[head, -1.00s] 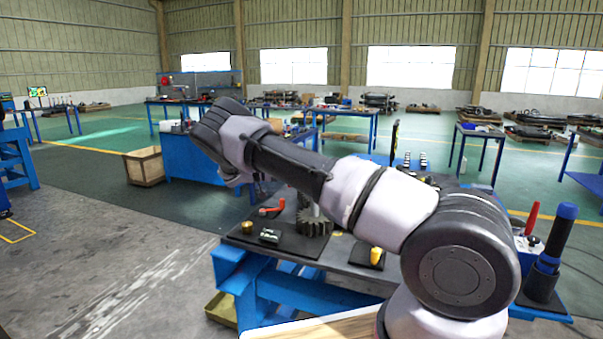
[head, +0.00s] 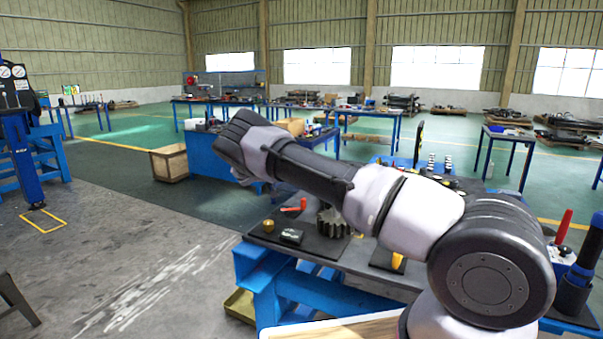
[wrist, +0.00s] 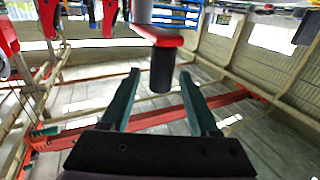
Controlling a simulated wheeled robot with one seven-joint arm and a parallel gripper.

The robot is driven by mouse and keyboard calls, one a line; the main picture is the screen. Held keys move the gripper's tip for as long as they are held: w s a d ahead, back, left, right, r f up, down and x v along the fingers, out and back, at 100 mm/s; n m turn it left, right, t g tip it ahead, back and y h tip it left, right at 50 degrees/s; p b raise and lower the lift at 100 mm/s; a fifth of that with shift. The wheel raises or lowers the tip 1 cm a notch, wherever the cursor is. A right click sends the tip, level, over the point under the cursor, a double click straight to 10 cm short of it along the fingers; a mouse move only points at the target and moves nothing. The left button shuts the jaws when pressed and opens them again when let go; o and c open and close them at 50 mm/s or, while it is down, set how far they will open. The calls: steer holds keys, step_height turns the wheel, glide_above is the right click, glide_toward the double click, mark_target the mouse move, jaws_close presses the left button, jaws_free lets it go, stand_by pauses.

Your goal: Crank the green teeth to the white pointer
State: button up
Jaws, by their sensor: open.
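In the wrist view my gripper (wrist: 159,74) is open, with its two dark green fingers apart. A red crank arm (wrist: 163,38) with a black handle (wrist: 162,72) shows at the fingertips. The handle appears between or just beyond them; touching cannot be told. A pale shaft (wrist: 143,10) meets the red arm. In the head view a dark toothed gear (head: 333,221) stands on a black mat on the bench, with a small red crank (head: 294,207) to its left. My arm hides part of the bench, and my gripper is not clear there. I cannot make out green teeth or a white pointer.
A yellow-handled item (head: 397,261) lies right of the gear, below my arm. A wooden crate (head: 169,163) stands on the floor at left, where the floor is mostly clear.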

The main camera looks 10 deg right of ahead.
steer(key=v, duration=0.6)
steer(key=shift+a, duration=0.4)
